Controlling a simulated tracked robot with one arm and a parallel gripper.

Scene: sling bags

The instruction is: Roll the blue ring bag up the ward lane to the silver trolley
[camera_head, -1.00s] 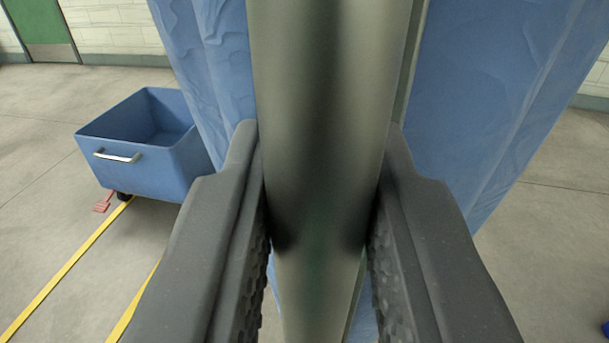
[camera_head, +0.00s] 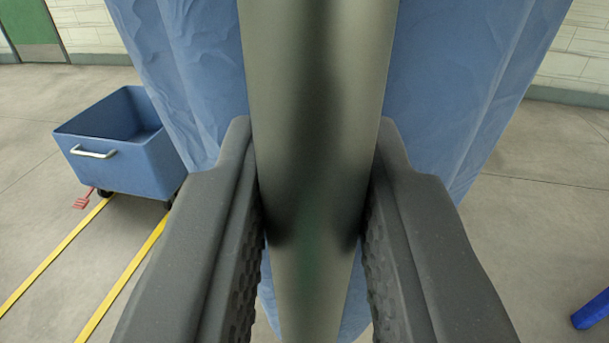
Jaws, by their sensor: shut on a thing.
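The blue ring bag (camera_head: 455,80) hangs close in front of me and fills the upper middle of the view. A grey-green metal upright (camera_head: 315,110) stands in front of the bag cloth. My gripper (camera_head: 313,225) is shut on this upright, with one dark ridged finger on each side. The top and foot of the upright are out of view. No silver trolley shows in this view.
A blue wheeled tub (camera_head: 130,165) with a white handle and red pedal stands at the left. Two yellow floor lines (camera_head: 125,275) run toward it. A blue bar (camera_head: 590,310) enters at the lower right. A green door (camera_head: 35,30) is at the far left wall.

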